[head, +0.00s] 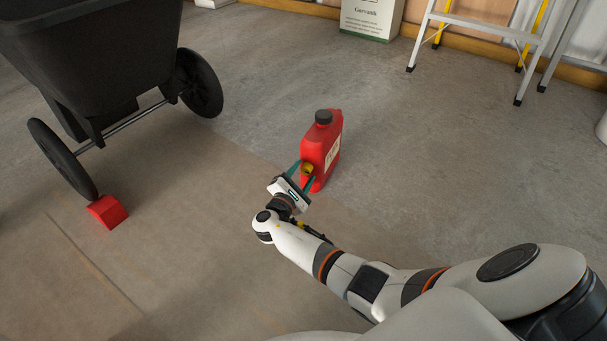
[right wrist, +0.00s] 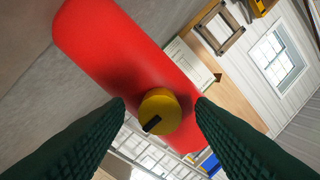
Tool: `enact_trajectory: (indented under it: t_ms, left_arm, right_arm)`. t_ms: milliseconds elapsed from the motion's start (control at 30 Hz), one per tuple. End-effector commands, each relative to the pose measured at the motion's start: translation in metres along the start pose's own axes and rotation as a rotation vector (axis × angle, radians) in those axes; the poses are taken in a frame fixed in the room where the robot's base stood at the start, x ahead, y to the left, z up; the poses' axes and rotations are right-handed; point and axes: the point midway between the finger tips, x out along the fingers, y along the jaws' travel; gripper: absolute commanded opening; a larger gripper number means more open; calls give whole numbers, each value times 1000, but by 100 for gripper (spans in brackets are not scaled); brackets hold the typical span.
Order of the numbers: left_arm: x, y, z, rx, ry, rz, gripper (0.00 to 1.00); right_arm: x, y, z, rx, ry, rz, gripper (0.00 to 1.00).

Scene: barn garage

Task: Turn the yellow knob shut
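The yellow knob (head: 308,168) sits low on the near side of a red jerry can (head: 321,145) with a black cap, which stands upright on the floor. In the right wrist view the knob (right wrist: 160,110) is round with a dark pointer mark towards the lower left, on the red can body (right wrist: 105,45). My right gripper (head: 301,174) is at the knob, its green fingers apart on either side of it. In the right wrist view the fingers (right wrist: 160,112) flank the knob with a gap visible on both sides. My left gripper is not in view.
A black wheeled cart (head: 95,60) stands at the upper left, with a red block (head: 107,211) by its wheel. A step ladder (head: 480,35) and a white box (head: 371,18) are at the back. The floor around the can is clear.

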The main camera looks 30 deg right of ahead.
Motion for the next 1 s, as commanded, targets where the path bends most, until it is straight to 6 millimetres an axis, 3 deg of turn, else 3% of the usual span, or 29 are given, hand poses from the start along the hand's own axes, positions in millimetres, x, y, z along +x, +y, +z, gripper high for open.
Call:
enact_trajectory:
  t_ms: [33, 300, 667, 1000]
  left_arm:
    - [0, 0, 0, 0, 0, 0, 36]
    - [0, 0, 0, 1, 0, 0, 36]
    - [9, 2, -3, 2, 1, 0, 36]
    - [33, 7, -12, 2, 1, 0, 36]
  right_arm:
    - [0, 0, 0, 0, 0, 0, 45]
    - [0, 0, 0, 0, 0, 0, 5]
    - [1, -2, -2, -74, 0, 1, 5]
    - [0, -3, -3, -339, 0, 1, 5]
